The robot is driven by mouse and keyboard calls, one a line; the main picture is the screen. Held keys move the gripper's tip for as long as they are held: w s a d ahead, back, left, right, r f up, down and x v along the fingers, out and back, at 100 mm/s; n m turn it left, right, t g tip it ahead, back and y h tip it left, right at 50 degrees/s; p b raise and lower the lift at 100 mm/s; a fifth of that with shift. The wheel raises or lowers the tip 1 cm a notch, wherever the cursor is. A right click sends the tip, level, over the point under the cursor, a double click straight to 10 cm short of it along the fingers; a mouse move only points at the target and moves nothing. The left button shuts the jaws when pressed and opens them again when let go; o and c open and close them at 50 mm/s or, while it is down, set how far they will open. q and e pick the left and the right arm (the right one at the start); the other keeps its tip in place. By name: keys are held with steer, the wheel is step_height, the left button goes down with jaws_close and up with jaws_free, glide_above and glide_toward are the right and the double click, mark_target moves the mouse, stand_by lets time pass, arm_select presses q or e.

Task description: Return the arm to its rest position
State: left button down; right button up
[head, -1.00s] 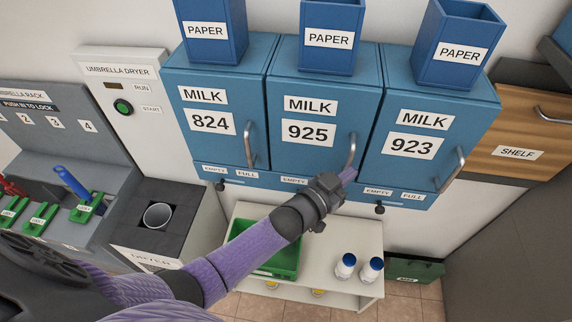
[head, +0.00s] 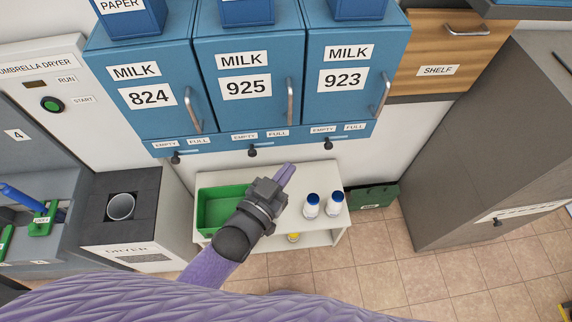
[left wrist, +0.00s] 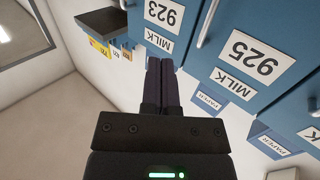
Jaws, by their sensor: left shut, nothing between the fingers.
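My left gripper (head: 286,174) is shut and empty, with its two fingers pressed together. In the head view it is over the white table (head: 322,176), beside the green tray (head: 208,212) and below the blue milk boxes. In the left wrist view the closed fingers (left wrist: 162,82) point toward the blue box labelled 923 (left wrist: 168,32), and nothing is between them. My right gripper is in neither view.
Three blue milk boxes, 824 (head: 150,70), 925 (head: 246,62) and 923 (head: 350,80), hang on the wall, doors shut. Two white bottles with blue caps (head: 311,206) stand right of the gripper. A grey cabinet (head: 495,130) stands at right.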

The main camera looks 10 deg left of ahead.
arm_select(q)
steer(key=s+a+f+g+y+b, duration=0.2)
steer(key=s+f+g, duration=0.15)
steer(key=f, duration=0.55)
steer(key=s+a+f+n+g+y+b, duration=0.1)
steer(key=s+a+f+g+b, duration=0.15)
steer(key=s+f, duration=0.45)
steer(key=s+a+f+g+y+b, duration=0.2)
steer(key=a+f, duration=0.1)
steer(key=f, duration=0.8)
steer(key=s+a+f+g+y+b, duration=0.1)
steer(key=s+a+f+g, duration=0.1)
steer(key=s+f, duration=0.3)
steer(key=s+a+f+n+g+y+b, duration=0.1)
steer(key=s+f+g, duration=0.4)
steer(key=s, duration=0.9)
steer(key=shift+s+a+f+g+b, duration=0.3)
steer(key=shift+a+f+b, duration=0.25)
steer(key=shift+a, duration=0.65)
steer(key=shift+w, duration=0.15)
